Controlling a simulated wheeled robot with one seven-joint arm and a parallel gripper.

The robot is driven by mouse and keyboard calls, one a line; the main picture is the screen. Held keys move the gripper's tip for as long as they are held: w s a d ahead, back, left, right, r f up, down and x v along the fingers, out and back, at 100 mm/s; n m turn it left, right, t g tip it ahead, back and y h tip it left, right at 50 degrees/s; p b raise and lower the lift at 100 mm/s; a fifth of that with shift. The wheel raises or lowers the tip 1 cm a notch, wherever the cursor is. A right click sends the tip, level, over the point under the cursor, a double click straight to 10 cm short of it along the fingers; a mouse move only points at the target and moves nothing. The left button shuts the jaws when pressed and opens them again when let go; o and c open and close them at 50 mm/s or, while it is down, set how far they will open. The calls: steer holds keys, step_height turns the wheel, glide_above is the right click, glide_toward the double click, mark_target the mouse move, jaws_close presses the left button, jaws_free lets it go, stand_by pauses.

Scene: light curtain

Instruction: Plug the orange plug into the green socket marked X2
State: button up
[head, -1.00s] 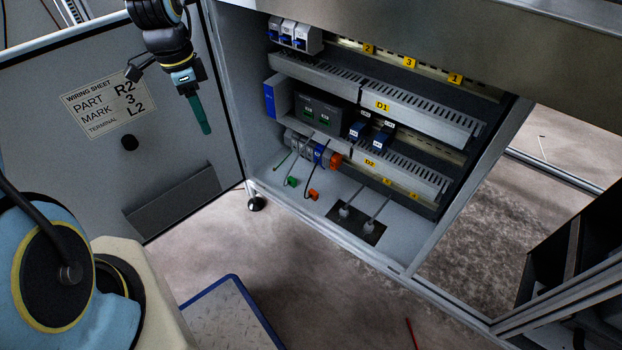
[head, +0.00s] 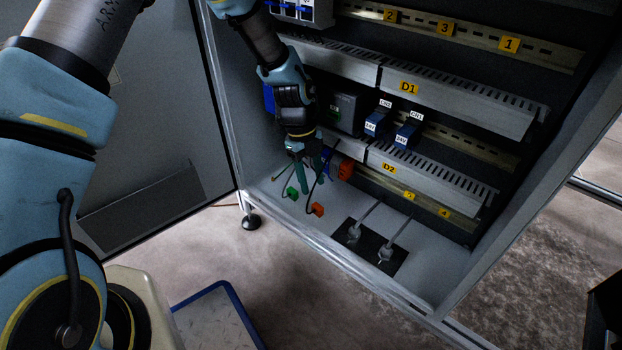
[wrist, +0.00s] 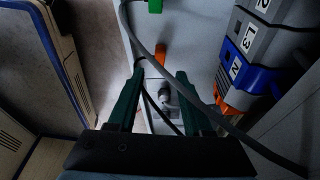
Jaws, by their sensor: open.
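The orange plug (head: 317,209) lies on the cabinet floor at the end of a dark cable. In the wrist view the orange plug (wrist: 160,52) shows just beyond and between the fingertips. My gripper (head: 309,172) points down inside the cabinet, above and slightly left of the plug. In the wrist view my gripper (wrist: 160,74) is open, its two green fingers apart with no plug held. A grey cable crosses close by the right finger. The grey module (head: 343,113) that carries green sockets is partly behind my wrist; its sockets and the X2 mark cannot be made out.
A green plug (head: 292,193) lies left of the orange one. A terminal row with a blue N block (wrist: 246,72) stands right of my gripper in the wrist view; an orange block (head: 346,170) ends it. A dark plate (head: 372,248) with two cables lies at right.

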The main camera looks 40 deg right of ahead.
mark_target(317, 205)
steer(key=b+x, duration=0.3)
steer(key=x, duration=0.1)
steer(key=shift+f, duration=0.1)
steer(key=shift+b+x, duration=0.6)
steer(key=shift+x, duration=1.2)
steer(key=shift+a, duration=0.1)
steer(key=shift+c, duration=0.2)
jaws_close()
